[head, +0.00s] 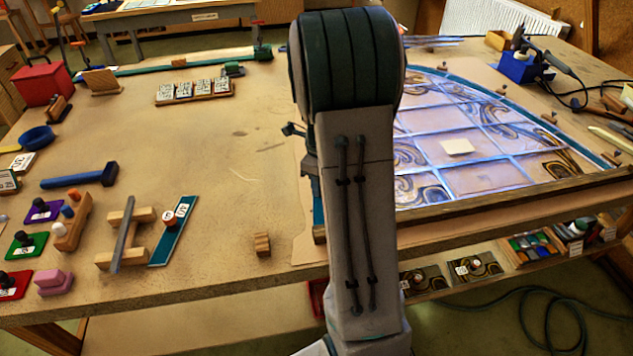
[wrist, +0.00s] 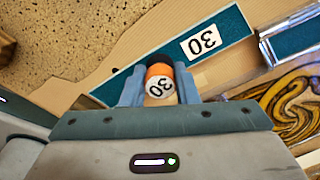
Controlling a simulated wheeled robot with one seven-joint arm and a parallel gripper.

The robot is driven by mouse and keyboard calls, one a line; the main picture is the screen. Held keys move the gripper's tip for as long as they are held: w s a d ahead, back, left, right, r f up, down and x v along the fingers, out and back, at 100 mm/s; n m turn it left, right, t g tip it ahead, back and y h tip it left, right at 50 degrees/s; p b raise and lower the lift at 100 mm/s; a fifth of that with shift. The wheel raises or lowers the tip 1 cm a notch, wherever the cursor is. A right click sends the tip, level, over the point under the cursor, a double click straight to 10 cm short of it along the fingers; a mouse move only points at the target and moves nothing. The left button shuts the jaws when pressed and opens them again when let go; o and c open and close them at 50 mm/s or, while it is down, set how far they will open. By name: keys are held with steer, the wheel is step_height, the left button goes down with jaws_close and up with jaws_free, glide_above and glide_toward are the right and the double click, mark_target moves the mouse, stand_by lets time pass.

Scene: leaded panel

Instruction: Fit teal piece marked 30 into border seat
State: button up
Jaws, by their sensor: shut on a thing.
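The teal piece marked 30 (wrist: 226,36) shows in the wrist view as a long strip with a white number label. Its orange knob (wrist: 158,70), topped by a white 30 disc, sits between the jaws of my gripper (wrist: 160,84). My gripper is shut on this knob. The strip lies slanted over tan board beside the panel, apart from the bordering teal strip (wrist: 292,42) at right; I cannot tell whether it touches the board. In the head view my arm hides the gripper and most of the held piece. The leaded panel (head: 480,178) lies right of my arm.
Another teal strip (head: 172,232) with a red knob lies at left beside a wooden stand (head: 124,234). A small wooden block (head: 262,244) sits near the front edge. A wooden rail (head: 520,199) runs along the panel's front. The bench's middle left is mostly clear.

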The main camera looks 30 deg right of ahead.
steer(key=shift+s+d, duration=0.25)
steer(key=shift+d, duration=0.5)
steer(key=shift+s+d, duration=0.2)
steer(key=shift+d, duration=0.6)
steer(key=shift+s+d, duration=0.25)
steer(key=shift+d, duration=0.5)
steer(key=o, duration=1.1)
steer(key=shift+o, duration=0.2)
step_height(320, 180, up, 14)
steer(key=shift+f, duration=0.1)
